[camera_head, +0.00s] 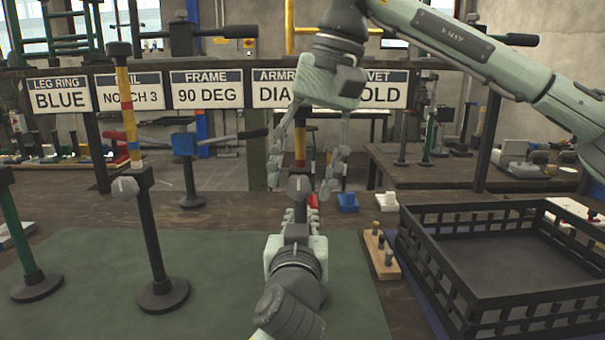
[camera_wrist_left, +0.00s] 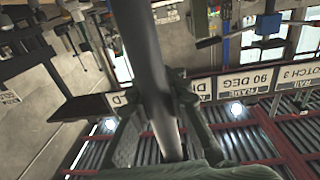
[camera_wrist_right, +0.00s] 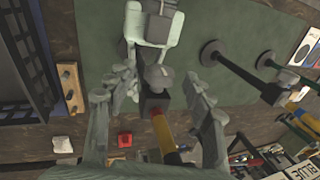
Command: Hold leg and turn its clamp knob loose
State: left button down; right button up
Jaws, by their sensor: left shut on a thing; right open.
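The held leg stands at the centre of the head view, with a red and yellow striped upper tube (camera_head: 300,145), a grey clamp knob (camera_head: 299,186) and a dark lower tube. My left gripper (camera_head: 300,216) is shut on the lower tube below the knob. The left wrist view shows its fingers around the dark tube (camera_wrist_left: 145,60). My right gripper (camera_head: 302,186) points down from above, open, one finger on each side of the knob. In the right wrist view the knob (camera_wrist_right: 159,77) lies between the spread fingers (camera_wrist_right: 158,105), with gaps showing. The leg's foot is hidden behind my left arm.
A second leg with a striped tube and grey knob (camera_head: 125,187) stands left on the green mat (camera_head: 230,255). A black slatted crate (camera_head: 470,215) stands right, beside a wooden peg block (camera_head: 381,256). Red and blue (camera_head: 347,201) blocks lie behind. A sign rail (camera_head: 215,88) crosses the back.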

jog(key=shift+f, duration=0.1)
jog(key=shift+c, duration=0.3)
jog(key=c, duration=1.1)
jog(key=shift+a, duration=0.1)
jog(key=h, duration=0.3)
jog(key=a+h, duration=0.1)
jog(key=h, duration=0.2)
jog(key=shift+a, duration=0.15)
jog(key=shift+a+f+g+h, duration=0.15)
jog(key=shift+f+g+h, duration=0.05)
jog(key=shift+h, duration=1)
jog(key=shift+a+f+g+h, duration=0.15)
jog(key=shift+g+h, duration=0.05)
jog(key=shift+h, duration=1)
jog(key=o, duration=1.2)
jog(key=shift+r, duration=0.1)
jog(key=shift+c, duration=0.2)
